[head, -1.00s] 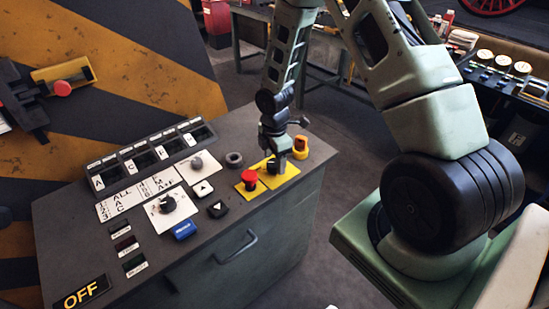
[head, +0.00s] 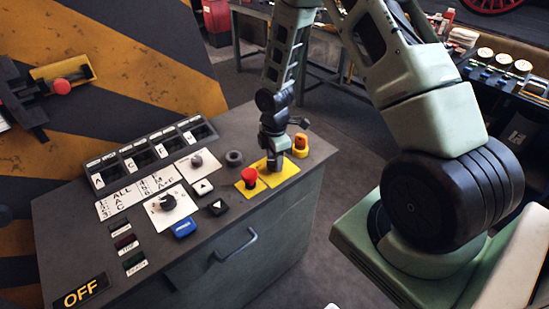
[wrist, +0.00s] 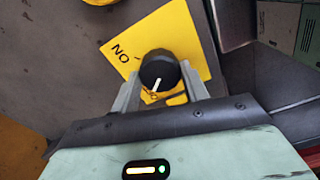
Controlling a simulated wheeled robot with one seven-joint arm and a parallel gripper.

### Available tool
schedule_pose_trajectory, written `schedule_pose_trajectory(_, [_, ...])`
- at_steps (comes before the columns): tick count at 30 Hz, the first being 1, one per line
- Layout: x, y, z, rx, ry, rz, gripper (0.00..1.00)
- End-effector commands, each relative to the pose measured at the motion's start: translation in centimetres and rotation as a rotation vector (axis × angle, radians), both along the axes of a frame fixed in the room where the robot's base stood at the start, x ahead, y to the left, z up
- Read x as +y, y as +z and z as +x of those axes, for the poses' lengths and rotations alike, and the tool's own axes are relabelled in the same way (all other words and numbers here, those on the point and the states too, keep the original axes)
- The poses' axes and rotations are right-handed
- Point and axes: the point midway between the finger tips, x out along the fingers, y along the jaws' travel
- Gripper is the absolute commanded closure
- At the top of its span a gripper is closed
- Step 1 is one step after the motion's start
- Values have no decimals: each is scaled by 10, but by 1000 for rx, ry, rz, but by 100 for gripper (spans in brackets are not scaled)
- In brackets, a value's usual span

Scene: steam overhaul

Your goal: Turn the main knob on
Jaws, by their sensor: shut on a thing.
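The main knob (wrist: 158,68) is black and round, on a yellow plate (wrist: 190,40). Its white pointer line points toward the bottom of the wrist view, to a label mostly hidden by the knob. The word "ON" and a dash are printed up and left of the knob, apart from the pointer. My gripper (wrist: 161,76) is shut on the knob, one finger on each side. In the head view, my gripper (head: 276,163) reaches straight down onto the yellow plate (head: 290,172) on the console and hides the knob.
A red mushroom button (head: 249,176) stands close left of my gripper. A yellow-and-red button (head: 300,145) is close behind on the right. The grey console (head: 215,255) also carries a black selector (head: 167,202), a blue switch (head: 183,227) and an "OFF" sign (head: 83,292).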

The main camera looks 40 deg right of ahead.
Motion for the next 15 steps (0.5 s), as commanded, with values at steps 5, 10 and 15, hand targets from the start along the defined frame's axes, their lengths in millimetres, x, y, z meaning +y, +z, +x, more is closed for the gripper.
schedule_pose_trajectory(5, [0, -1, 1, -1, -118, 0, 78])
schedule_pose_trajectory(10, [0, -1, 1, -2, -271, -1, 78])
schedule_pose_trajectory(15, [0, -1, 1, -3, -434, 0, 78])
